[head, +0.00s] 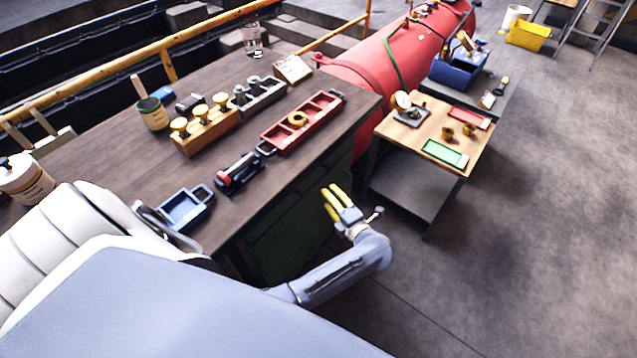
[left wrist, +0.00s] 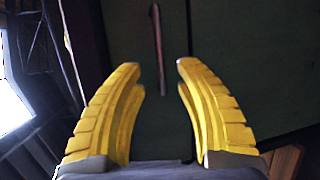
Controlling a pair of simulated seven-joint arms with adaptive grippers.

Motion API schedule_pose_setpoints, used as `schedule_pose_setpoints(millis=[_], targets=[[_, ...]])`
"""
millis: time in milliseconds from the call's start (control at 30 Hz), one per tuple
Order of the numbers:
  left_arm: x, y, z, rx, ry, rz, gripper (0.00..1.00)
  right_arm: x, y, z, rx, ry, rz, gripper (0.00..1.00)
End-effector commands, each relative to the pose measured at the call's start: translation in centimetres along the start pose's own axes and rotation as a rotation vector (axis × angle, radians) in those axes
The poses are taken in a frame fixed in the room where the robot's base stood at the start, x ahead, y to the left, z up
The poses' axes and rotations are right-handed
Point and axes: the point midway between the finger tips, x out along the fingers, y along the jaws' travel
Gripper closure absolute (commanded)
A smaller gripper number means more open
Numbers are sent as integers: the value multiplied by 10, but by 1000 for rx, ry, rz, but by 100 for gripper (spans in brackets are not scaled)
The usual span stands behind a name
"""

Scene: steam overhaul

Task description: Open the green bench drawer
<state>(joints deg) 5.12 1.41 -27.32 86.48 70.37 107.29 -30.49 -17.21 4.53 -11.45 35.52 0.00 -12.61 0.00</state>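The green bench drawer (left wrist: 225,70) has a flat dark green front that fills much of the left wrist view. Its thin reddish bar handle (left wrist: 158,50) runs up and down in that picture, between and beyond the fingertips. My left gripper (left wrist: 158,66) has its yellow fingers spread on either side of the handle's lower end, with nothing held. I cannot tell how far the tips are from the front. In the head view, the left gripper (head: 331,197) is beside the bench's dark green front (head: 290,235), below the top. The handle is not discernible there. The right gripper is not in view.
The wooden bench top (head: 235,215) holds a red tray (head: 300,122), a blue tray (head: 186,208) and a wooden block with brass-topped pieces (head: 205,125). A small wheeled-looking side table (head: 405,150) stands to the right. Open grey floor (head: 540,220) lies right of the bench.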

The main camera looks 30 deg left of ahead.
Motion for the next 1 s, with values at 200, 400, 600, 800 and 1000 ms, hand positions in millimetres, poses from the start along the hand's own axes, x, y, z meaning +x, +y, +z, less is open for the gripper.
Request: schedule_pose_setpoints(millis=[200, 400, 600, 800, 1000], targets=[[40, 1, 1, 1, -1, 4, 66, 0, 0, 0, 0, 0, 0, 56], [65, 1, 1, 0, -1, 2, 66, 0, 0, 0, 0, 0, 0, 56], [80, 0, 0, 1, -2, 1, 66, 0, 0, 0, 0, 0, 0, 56], [85, 0, 0, -1, -1, 1, 66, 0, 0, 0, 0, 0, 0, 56], [85, 0, 0, -1, -1, 0, 66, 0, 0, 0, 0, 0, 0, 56]])
